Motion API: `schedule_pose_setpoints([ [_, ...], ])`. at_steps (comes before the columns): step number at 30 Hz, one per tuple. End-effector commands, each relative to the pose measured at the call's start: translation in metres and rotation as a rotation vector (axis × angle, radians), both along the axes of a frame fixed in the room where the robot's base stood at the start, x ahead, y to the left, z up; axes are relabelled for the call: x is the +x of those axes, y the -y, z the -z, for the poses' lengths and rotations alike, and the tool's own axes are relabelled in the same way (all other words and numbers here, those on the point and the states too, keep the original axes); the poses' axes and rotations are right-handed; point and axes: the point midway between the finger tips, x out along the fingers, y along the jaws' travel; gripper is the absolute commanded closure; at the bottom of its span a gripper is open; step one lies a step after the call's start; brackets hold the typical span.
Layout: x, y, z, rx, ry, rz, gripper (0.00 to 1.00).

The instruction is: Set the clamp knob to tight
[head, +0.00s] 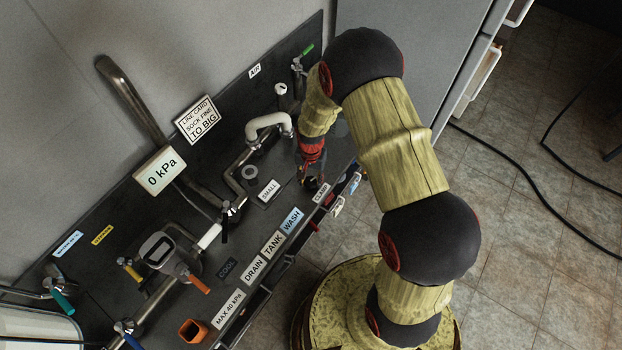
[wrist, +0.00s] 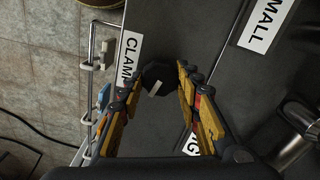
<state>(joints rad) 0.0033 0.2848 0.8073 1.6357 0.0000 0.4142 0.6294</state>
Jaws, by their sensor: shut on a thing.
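The clamp knob (wrist: 158,75) is a dark, many-sided knob with a short white mark on its top, beside the white CLAMP label (wrist: 130,55) in the wrist view. My gripper (wrist: 160,78) has its yellow and black fingers on either side of the knob, shut on it. In the head view my gripper (head: 312,168) reaches down to the dark panel near the CLAMP label (head: 321,193), and the arm and fingers largely hide the knob. I see no readable tight marking, so I cannot tell the knob's setting.
A SMALL label (head: 269,190) and curved pipe (head: 265,124) are close to the left of my gripper. A display (head: 160,171) reads 0 kPa. Several valves and handles fill the panel's left. A rail (wrist: 88,95) runs along the panel edge; the tiled floor (head: 530,240) lies beyond.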

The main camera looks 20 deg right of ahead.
Motion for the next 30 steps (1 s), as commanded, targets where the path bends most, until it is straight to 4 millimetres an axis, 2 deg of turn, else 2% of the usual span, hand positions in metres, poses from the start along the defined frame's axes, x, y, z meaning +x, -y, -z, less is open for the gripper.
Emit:
schedule_pose_setpoints([
  [30,0.0014,-0.0024,-0.0005,-0.001,0.002,-0.963,0.92],
])
